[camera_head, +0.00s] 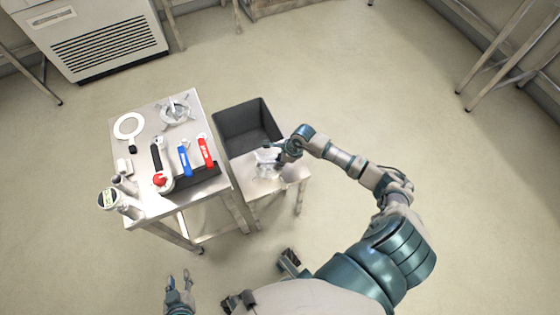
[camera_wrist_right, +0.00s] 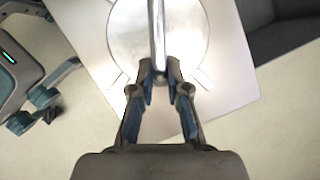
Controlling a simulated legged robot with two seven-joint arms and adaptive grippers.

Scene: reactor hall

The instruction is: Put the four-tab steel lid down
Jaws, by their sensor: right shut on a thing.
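The four-tab steel lid (camera_head: 266,157) is a round, shiny disc over the small low table at the centre of the head view. In the right wrist view the lid (camera_wrist_right: 190,35) shows as a bright disc with thin tabs and an upright handle plate (camera_wrist_right: 157,30). My right gripper (camera_head: 283,153) is shut on that handle; its fingers (camera_wrist_right: 160,72) pinch the handle's near end. Whether the lid touches the tabletop (camera_wrist_right: 228,80) cannot be told. My left gripper (camera_head: 180,278) hangs empty at the lower left with its fingers apart.
A dark grey open bin (camera_head: 248,122) stands just behind the small table. Floor to the right is clear.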

